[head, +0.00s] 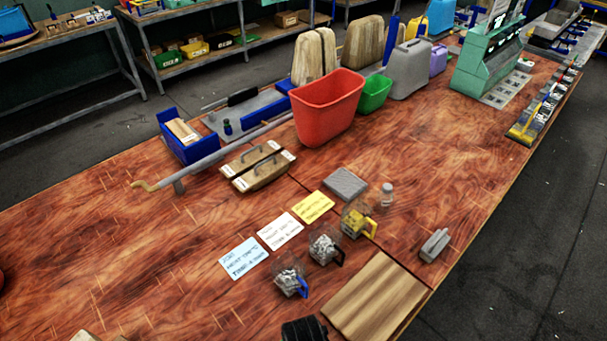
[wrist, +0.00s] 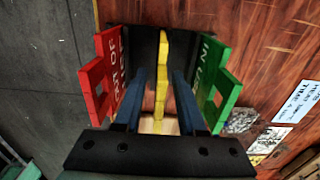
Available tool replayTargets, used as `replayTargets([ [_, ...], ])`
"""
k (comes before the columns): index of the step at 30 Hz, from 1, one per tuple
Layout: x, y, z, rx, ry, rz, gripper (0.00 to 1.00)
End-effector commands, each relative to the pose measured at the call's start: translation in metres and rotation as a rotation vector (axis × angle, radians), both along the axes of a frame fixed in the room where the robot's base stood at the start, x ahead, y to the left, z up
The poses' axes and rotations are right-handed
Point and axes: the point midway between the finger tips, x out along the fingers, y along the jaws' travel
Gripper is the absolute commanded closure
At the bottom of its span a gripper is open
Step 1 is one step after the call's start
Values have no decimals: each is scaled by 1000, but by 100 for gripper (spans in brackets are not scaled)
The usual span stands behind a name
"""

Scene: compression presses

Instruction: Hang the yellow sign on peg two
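In the wrist view a narrow yellow piece (wrist: 161,75), which looks like the yellow sign seen edge-on, stands between the two dark blue fingers of my gripper (wrist: 159,92). The fingers are apart, with dark gaps on both sides of the yellow piece. A red sign (wrist: 104,75) with white letters and a square loop is on the left. A green sign (wrist: 210,80) with white letters and a loop is on the right. The sign's face and lower end are hidden. I cannot make out peg two. No hanging sign is recognisable in the head view.
Blue (head: 243,258), white (head: 280,231) and yellow (head: 313,206) cards lie on the table by small clear jugs (head: 291,282). A wooden board (head: 376,298) lies at the front edge. A black ribbed thing (head: 303,329) is partly cut off. The left table is mostly clear.

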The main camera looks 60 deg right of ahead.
Motion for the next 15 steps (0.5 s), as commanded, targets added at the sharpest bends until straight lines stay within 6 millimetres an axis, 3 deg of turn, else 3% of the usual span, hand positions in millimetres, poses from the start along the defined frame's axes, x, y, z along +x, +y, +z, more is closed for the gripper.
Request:
replayTargets([
  [15, -1, 0, 88, -1, -2, 0, 60],
])
